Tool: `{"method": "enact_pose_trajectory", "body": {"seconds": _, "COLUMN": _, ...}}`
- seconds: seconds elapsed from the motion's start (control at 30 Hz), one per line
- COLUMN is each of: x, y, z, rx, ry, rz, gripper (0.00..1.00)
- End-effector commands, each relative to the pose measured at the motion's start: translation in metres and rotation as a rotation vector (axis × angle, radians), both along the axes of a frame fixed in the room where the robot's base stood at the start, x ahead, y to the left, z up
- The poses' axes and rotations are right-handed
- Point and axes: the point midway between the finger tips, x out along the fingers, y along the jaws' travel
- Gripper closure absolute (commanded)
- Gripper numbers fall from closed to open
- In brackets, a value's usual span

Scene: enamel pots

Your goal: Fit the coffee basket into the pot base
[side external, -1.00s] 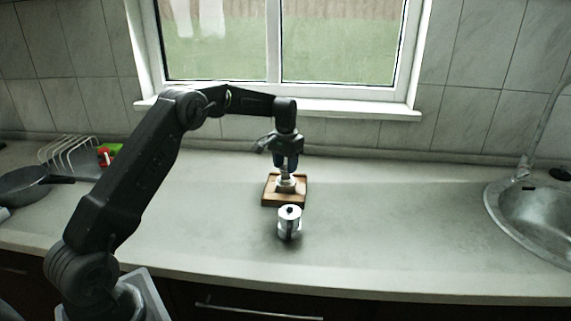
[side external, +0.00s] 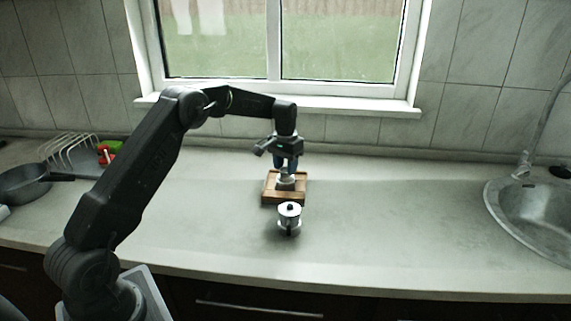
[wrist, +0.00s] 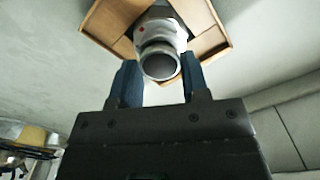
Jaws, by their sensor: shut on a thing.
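My gripper (side external: 286,167) points down over the wooden tray in the side view. In the wrist view its blue fingers (wrist: 158,82) are closed on the sides of the coffee basket (wrist: 160,66), a round metal piece with a dark face. The pot base (wrist: 157,28), pale metal with a small red mark, shows just beyond the basket and is partly hidden by it. In the side view the pot base (side external: 285,184) stands on the tray below the fingers. The basket is over or at the base's mouth; I cannot tell whether it is seated.
The wooden tray (side external: 271,198) has a raised rim. A metal pot top with a black knob (side external: 290,214) stands just in front of it. A sink (side external: 530,215) is at right; a dark pan (side external: 22,184) and wire rack (side external: 70,152) are at left. The counter between is clear.

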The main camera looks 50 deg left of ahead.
Motion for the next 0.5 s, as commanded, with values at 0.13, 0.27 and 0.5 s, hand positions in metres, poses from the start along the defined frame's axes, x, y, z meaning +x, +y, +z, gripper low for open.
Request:
{"method": "enact_pose_trajectory", "body": {"seconds": 0.13, "x": -0.0001, "y": 0.0000, "z": -0.0033, "rx": 0.000, "ry": 0.000, "rz": 0.000, "gripper": 0.77}}
{"method": "enact_pose_trajectory", "body": {"seconds": 0.27, "x": -0.0001, "y": 0.0000, "z": -0.0059, "rx": 0.000, "ry": 0.000, "rz": 0.000, "gripper": 0.77}}
{"method": "enact_pose_trajectory", "body": {"seconds": 0.5, "x": -0.0003, "y": -0.0002, "z": -0.0106, "rx": 0.000, "ry": 0.001, "rz": 0.000, "gripper": 0.77}}
